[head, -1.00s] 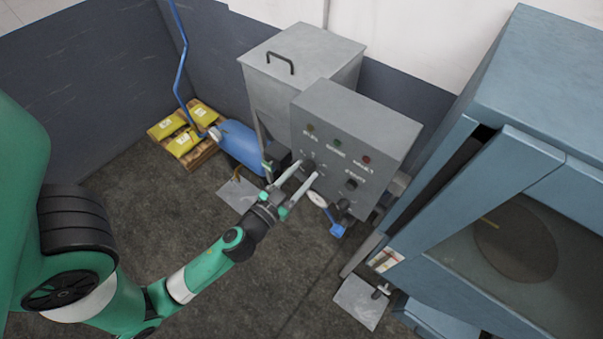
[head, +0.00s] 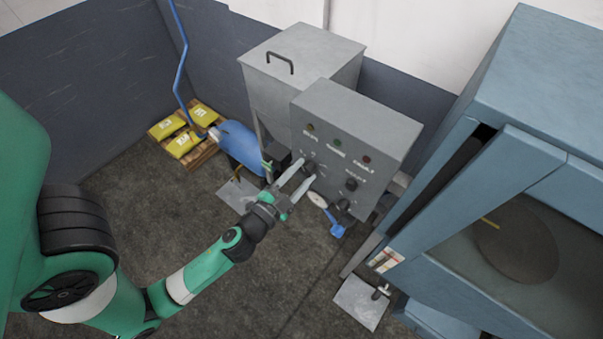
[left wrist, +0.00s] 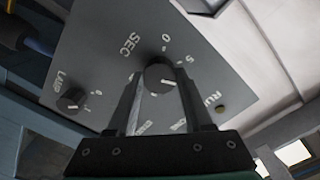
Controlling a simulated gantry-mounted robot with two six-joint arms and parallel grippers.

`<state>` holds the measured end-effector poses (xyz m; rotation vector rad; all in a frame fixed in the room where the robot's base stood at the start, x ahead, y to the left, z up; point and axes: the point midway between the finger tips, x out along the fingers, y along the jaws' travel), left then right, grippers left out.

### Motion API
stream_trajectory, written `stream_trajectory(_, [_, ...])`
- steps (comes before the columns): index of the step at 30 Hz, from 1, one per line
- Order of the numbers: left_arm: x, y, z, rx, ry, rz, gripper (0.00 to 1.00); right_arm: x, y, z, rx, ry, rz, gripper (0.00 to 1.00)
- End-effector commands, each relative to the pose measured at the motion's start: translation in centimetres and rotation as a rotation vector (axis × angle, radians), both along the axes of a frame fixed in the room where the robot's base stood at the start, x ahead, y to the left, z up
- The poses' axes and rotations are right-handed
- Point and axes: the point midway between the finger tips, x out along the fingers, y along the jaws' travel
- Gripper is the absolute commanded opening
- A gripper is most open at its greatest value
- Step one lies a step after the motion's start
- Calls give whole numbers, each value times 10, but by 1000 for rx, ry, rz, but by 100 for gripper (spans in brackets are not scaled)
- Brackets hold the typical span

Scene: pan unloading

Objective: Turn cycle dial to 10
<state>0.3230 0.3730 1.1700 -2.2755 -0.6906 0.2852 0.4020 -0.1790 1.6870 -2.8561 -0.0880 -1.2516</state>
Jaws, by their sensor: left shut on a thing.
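The grey control panel (head: 347,144) stands in front of a grey bin, with small lights and dark knobs on its face. The cycle dial (head: 309,168) is a dark round knob on the panel's left side. In the left wrist view the dial (left wrist: 159,76) has a SEC label and the marks 0 and 5 beside it; other marks are partly hidden by the fingers. My left gripper (head: 308,171) is shut on the dial, one finger on each side; its fingertips also show in the left wrist view (left wrist: 157,80). I cannot read the dial's setting clearly. My right gripper is not in view.
A lamp knob (left wrist: 73,98) sits beside the dial. A blue tank (head: 241,145) and yellow bags (head: 183,143) on a pallet stand left of the panel. A large blue machine (head: 520,190) stands at the right. The dark floor in front is mostly clear.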

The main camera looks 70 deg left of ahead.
Motion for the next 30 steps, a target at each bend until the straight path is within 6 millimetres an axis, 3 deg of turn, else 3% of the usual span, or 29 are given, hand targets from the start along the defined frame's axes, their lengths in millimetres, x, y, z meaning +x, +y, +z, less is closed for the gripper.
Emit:
stream_trajectory(15, [0,0,1,296,194,-2,0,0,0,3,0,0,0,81])
stream_trajectory(30, [0,0,1,348,229,-2,0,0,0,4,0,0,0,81])
